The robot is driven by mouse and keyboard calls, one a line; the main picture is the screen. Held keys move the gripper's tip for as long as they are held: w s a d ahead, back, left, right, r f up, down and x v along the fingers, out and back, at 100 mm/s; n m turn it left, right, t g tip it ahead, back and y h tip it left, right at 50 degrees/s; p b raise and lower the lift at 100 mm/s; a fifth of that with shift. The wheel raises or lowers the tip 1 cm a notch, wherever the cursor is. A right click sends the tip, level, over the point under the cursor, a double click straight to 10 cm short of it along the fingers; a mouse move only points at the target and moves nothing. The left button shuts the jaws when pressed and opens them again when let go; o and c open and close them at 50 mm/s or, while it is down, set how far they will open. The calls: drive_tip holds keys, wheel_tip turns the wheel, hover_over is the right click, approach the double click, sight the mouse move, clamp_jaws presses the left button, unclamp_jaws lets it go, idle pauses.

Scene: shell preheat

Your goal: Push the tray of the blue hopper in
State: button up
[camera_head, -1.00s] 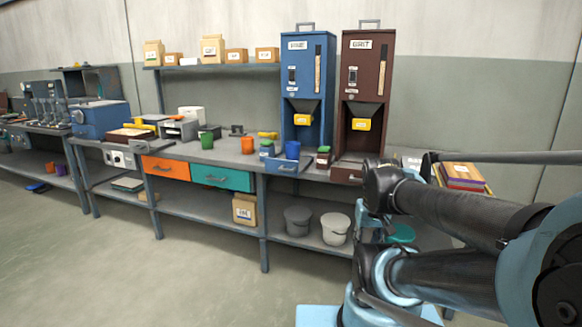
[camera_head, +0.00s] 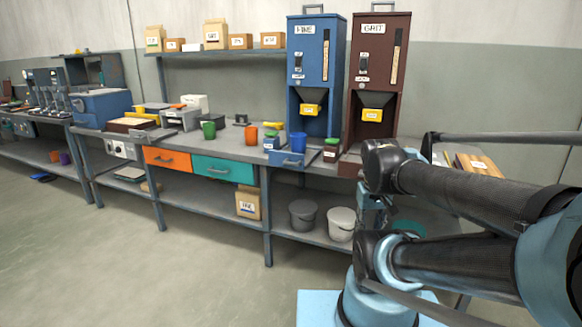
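The blue hopper (camera_head: 312,75) stands upright on the bench, with a yellow label on its dark chute. Its blue tray (camera_head: 291,160) is at the foot of the hopper and sticks out past the bench front. A blue cup (camera_head: 297,142) stands at the tray, in front of the chute; whether it is inside the tray is unclear. My arm crosses the right side of the picture, and its wrist bends down right of the tray, apart from it. My gripper's fingers cannot be made out there.
A brown hopper (camera_head: 377,70) stands right of the blue one. Small jars (camera_head: 331,150) flank the tray. Green (camera_head: 208,130) and orange (camera_head: 252,135) cups stand to the left. Two buckets (camera_head: 341,224) sit on the lower shelf. The floor at front left is clear.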

drive_tip(key=w+a+r+n+t+h, duration=0.1)
drive_tip(key=w+a+r+n+h, duration=0.2)
drive_tip(key=w, duration=0.7)
drive_tip(key=w+r+n+t+h, duration=0.1)
drive_tip(key=w+r+n+h, duration=0.2)
drive_tip(key=w, duration=0.6)
drive_tip(key=n+t+h, duration=0.3)
drive_tip(key=t+h, duration=0.3)
drive_tip(key=t, duration=0.3)
approach(290, 164)
drive_tip(key=x, duration=1)
drive_tip(key=shift+w+d+f, duration=0.1)
drive_tip(key=shift+w+d, duration=0.15)
drive_tip(key=shift+w, duration=0.05)
clamp_jaws()
